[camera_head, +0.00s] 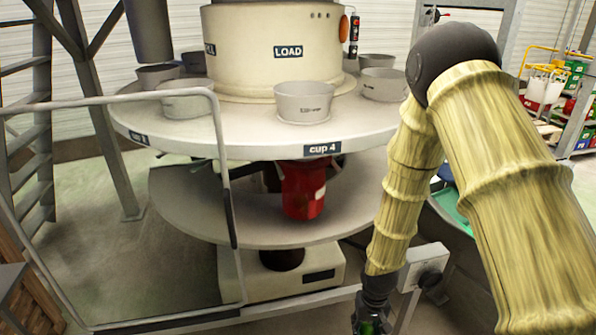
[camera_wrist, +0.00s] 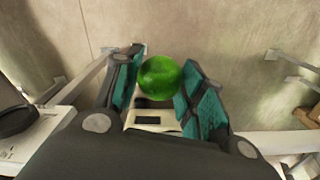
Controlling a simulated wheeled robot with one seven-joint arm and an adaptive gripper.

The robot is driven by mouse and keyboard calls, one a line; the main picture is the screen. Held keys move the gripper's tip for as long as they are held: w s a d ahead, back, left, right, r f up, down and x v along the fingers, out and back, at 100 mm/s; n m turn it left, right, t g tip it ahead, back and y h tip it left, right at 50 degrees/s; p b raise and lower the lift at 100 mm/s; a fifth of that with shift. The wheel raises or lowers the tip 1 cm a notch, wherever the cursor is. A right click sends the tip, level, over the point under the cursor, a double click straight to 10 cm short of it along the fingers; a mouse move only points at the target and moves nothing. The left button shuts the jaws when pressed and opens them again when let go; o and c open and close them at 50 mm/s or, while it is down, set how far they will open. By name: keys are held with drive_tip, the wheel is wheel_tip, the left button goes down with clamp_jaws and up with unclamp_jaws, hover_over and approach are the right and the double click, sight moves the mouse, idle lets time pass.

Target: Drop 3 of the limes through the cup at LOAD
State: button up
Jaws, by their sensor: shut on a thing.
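A green lime (camera_wrist: 160,78) sits between the two teal-padded fingers of my gripper (camera_wrist: 164,88) in the wrist view. The gripper is shut on it. In the head view my gripper (camera_head: 371,322) is at the bottom edge, low and to the right of the carousel, and mostly cut off. The cup at LOAD (camera_head: 303,102) is a grey cup on the front rim of the round upper table, below the LOAD label and above the "cup 4" tag. My gripper is well below and apart from it. No other limes can be made out.
The round cream table (camera_head: 240,135) carries several more grey cups. A red container (camera_head: 303,190) hangs under cup 4. A bent metal rail (camera_head: 222,160) stands at the front left. A small grey box (camera_head: 425,268) is beside my gripper. A green-lined bin (camera_head: 455,210) is partly hidden behind my arm.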

drive_tip(key=s+f, duration=0.3)
drive_tip(key=f, duration=0.7)
drive_tip(key=shift+s+a+r, duration=0.1)
drive_tip(key=w+r, duration=0.1)
drive_tip(key=r, duration=0.3)
drive_tip(key=w+r, duration=0.1)
drive_tip(key=r, duration=0.4)
drive_tip(key=w+r, duration=0.2)
drive_tip(key=r, duration=0.3)
drive_tip(key=shift+r, duration=0.5)
idle(0.6)
